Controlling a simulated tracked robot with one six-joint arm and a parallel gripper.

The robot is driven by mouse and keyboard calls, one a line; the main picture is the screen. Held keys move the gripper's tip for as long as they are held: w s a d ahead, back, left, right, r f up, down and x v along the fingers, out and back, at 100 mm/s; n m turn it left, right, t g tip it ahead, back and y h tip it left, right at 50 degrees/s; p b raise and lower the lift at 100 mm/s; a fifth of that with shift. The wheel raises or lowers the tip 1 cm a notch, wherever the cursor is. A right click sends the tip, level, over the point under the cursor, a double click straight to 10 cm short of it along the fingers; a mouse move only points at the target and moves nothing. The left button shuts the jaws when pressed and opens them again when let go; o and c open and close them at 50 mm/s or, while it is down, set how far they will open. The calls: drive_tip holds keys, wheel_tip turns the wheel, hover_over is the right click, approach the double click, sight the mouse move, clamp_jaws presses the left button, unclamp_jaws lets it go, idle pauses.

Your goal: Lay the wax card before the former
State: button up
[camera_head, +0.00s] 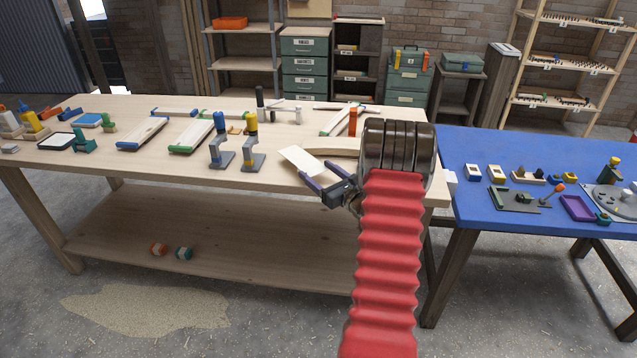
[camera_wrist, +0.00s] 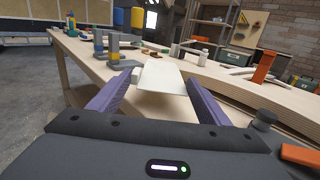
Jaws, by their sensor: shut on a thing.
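A pale, flat, off-white card (camera_head: 302,159) is at the end of my gripper (camera_head: 327,186), above the front edge of the wooden bench. In the wrist view the card (camera_wrist: 162,76) lies between the purple fingers of my gripper (camera_wrist: 156,94) and points away from me, roughly level. A small whitish block-like part shows at its left side. A curved wooden piece (camera_head: 333,145), which may be the former, lies on the bench just behind and right of the card. My arm partly hides it in the head view.
An orange upright block (camera_head: 353,121) stands behind the curved piece. Long framed boards (camera_head: 143,133) lie further left. A blue table (camera_head: 470,205) with small parts adjoins at right.

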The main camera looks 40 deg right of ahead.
sight(319, 183)
drive_tip(key=shift+f, duration=0.3)
drive_tip(key=shift+f, duration=1.9)
drive_tip(key=o, duration=1)
drive_tip(key=s+a, duration=0.1)
drive_tip(key=s, duration=1.1)
drive_tip(key=shift+a, duration=0.3)
